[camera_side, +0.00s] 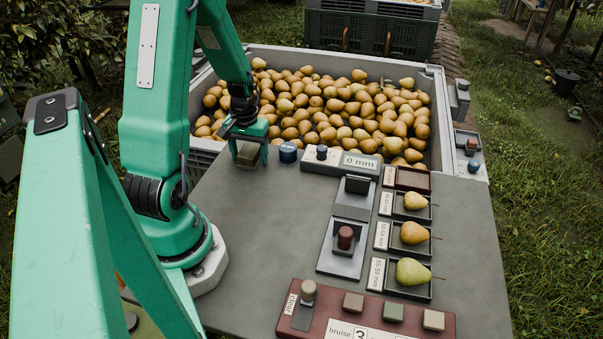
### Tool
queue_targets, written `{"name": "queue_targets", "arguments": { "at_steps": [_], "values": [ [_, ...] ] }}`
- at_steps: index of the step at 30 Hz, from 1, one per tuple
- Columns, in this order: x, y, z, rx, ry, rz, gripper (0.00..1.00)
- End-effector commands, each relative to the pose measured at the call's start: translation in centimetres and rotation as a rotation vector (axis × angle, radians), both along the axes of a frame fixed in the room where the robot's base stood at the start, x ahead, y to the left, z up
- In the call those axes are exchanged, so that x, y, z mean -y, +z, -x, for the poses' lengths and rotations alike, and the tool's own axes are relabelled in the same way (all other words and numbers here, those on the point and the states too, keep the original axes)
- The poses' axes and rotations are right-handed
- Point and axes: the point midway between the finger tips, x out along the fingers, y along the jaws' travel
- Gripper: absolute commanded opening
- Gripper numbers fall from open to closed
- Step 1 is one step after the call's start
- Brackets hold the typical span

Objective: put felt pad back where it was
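My gripper (250,153) points down over the back left of the grey table, close to the pear bin. A small olive-brown block, which looks like the felt pad (248,158), sits between its green fingers and fills the gap. The fingers appear closed on its two sides. I cannot tell whether its underside touches the table. A dark blue round knob or cap (288,152) stands just right of the gripper.
A large grey bin (437,100) full of pears stands behind the table (270,220). A gauge reads 0 mm (358,162). Small trays with single pears (411,271) line the right side. A red panel (380,315) with several coloured blocks is in front. The table's middle left is clear.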

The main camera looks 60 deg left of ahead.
Motion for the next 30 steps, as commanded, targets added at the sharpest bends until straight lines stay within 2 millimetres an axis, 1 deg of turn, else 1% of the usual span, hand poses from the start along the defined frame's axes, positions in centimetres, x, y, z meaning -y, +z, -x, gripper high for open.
{"name": "queue_targets", "arguments": {
  "at_steps": [8,14,20,30],
  "values": [
    [0.0,0.2,0.0,0.001,0.000,-0.001,0.70],
    [0.0,1.1,0.0,0.001,0.000,-0.001,0.70],
    [-0.1,3.1,-0.1,0.004,0.000,-0.004,0.70],
    [-0.1,7.9,-0.1,0.004,0.000,-0.004,0.70]
  ]
}}
